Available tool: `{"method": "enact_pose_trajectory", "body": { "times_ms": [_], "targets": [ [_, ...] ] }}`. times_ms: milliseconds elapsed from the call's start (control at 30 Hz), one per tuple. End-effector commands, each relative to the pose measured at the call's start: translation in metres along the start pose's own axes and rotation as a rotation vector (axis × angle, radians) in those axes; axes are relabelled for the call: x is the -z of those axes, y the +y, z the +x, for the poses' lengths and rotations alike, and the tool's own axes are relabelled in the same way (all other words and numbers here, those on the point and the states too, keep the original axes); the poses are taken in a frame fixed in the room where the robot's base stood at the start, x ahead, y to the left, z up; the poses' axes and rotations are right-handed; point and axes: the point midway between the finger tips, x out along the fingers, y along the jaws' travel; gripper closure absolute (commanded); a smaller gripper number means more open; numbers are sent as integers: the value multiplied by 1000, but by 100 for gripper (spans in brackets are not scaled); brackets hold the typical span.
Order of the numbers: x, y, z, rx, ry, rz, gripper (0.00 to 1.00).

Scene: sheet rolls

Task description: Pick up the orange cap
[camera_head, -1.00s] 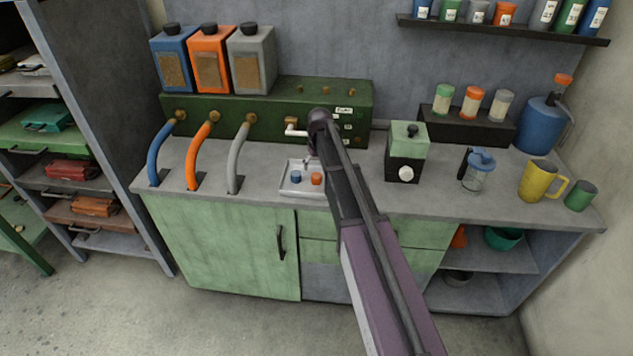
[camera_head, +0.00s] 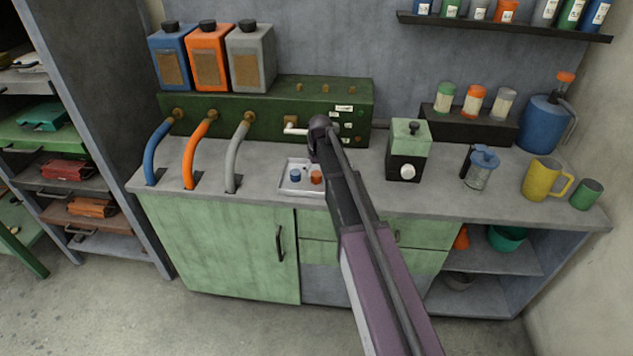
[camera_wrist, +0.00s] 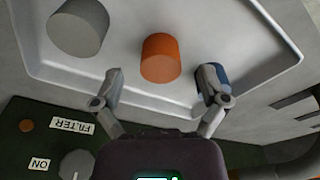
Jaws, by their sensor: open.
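The orange cap (camera_wrist: 161,57) stands in a shallow white tray (camera_head: 291,189) on the counter. My gripper (camera_wrist: 163,82) is open in the wrist view, with one finger on each side of the cap's near end. A grey cap (camera_wrist: 80,27) lies to the left in the wrist view. A blue cap (camera_wrist: 212,78) is on the right, partly hidden behind my right finger. The gripper's fingertips are hidden in the head view.
A green machine (camera_head: 240,120) with a white tap (camera_head: 295,130) stands behind the tray. Blue, orange and grey hoses curve down to the counter at left. A grinder (camera_head: 407,150) and a glass jar (camera_head: 480,170) stand to the right.

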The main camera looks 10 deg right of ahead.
Motion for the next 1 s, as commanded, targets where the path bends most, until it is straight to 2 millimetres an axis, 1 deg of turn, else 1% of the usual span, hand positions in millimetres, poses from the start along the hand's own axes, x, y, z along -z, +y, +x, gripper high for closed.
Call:
{"method": "enact_pose_trajectory", "body": {
  "times_ms": [33,233,900,933,967,1000],
  "targets": [
    [0,0,8,0,0,0,7],
    [0,-1,17,0,0,-1,7],
    [1,-1,18,0,0,-1,7],
    [1,-1,18,0,0,-1,13],
    [1,-1,18,0,0,-1,22],
    [1,-1,18,0,0,-1,34]
  ]
}}
